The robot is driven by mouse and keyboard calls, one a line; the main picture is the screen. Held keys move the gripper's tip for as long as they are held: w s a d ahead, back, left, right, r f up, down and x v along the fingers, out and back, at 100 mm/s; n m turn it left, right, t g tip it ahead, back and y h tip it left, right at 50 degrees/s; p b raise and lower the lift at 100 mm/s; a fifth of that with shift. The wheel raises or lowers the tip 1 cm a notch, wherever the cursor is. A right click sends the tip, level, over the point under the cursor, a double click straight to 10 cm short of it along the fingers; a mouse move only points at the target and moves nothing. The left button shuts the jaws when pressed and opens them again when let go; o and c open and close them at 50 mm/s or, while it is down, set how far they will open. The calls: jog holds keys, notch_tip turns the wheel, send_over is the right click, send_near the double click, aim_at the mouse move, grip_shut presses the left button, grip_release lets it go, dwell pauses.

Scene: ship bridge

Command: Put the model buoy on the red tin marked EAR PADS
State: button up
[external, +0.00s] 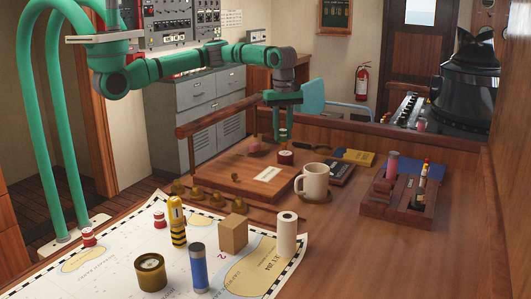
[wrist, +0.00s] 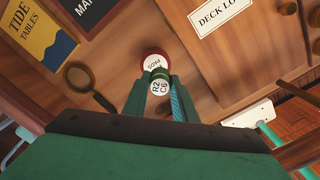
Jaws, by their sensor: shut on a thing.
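My gripper (external: 283,137) is shut on a small green piece with a white round top, which I take to be the model buoy (wrist: 160,84). The top is marked R2 C6. The red tin (external: 285,158) stands on the wooden desk directly below my gripper. In the wrist view its white lid (wrist: 154,61) reads PADS, and the rest of the lettering is hidden behind the held piece. The held piece overlaps the lid in that view, and I cannot tell whether they touch. In the external view my fingers hide most of the held piece.
A magnifying glass (wrist: 82,78) lies near the tin. The deck log board (external: 250,182), a mug (external: 313,181) and the tide tables book (external: 357,157) are around it. Other red tins (external: 159,220) and a yellow-black striped piece (external: 177,222) stand on the chart.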

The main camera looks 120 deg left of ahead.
aim_at(286, 141)
jog(key=shift+w+a+f, duration=0.1)
jog(key=shift+w+f, duration=0.2)
jog(key=shift+f, duration=0.1)
jog(key=shift+w+a+f, duration=0.1)
jog(key=shift+w+f, duration=0.1)
jog(key=shift+f, duration=1.55)
jog(key=shift+f, duration=0.15)
jog(key=o, duration=1)
notch_tip(286, 141, up, 12)
jog(key=shift+r, duration=0.15)
